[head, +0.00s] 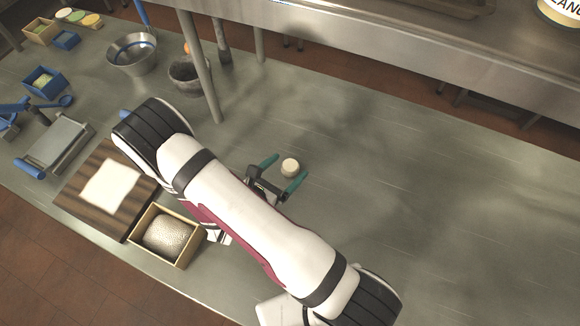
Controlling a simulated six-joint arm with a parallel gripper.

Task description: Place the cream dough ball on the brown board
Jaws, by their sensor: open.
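The cream dough ball (290,168) is a small pale round thing on the grey metal table, right of my arm. My gripper (289,166) is open, with its two teal fingers on either side of the ball. I cannot tell whether either finger touches it. The brown board (94,219) lies at the left of the table, striped dark brown, with a white square patch on its top. Part of my arm passes close to its upper right corner.
A wooden box (187,253) with a speckled pale lump stands against the board. A roller device (56,146) is left of it. A metal bucket (132,56) and dark mortar (186,75) stand behind, near a shelf post (203,75). The table's right side is clear.

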